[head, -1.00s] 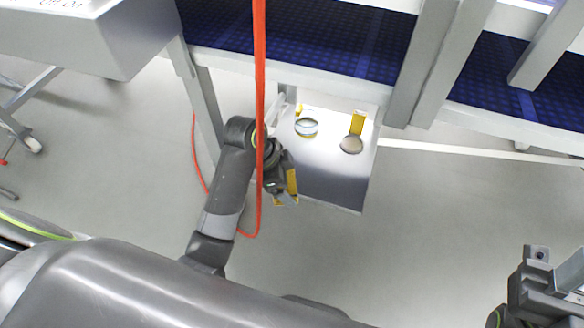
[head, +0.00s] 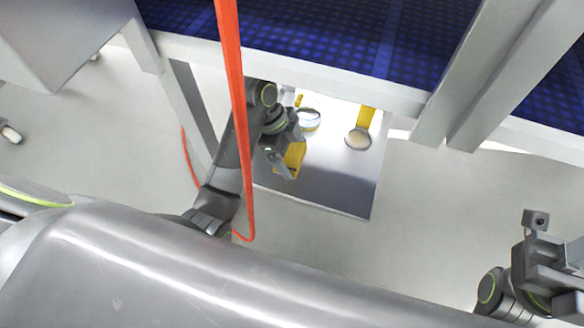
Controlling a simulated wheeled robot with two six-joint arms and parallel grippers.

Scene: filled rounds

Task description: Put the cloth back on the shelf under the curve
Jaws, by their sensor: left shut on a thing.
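My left gripper (head: 284,168) is shut on a yellow cloth (head: 294,155), which is partly hidden by the gripper. It is over the left part of the pale metal shelf (head: 335,190), beneath the blue conveyor (head: 300,40). Whether the cloth touches the shelf cannot be told from this view. My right gripper (head: 540,240) is at the lower right, away from the shelf, and its jaw opening is not clear.
A round tin with a bluish band (head: 308,119) and a second round item (head: 358,139) with a yellow strip (head: 366,115) stand on the shelf. A red cord (head: 238,110) hangs in front of my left arm. Grey posts (head: 480,75) stand to the right.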

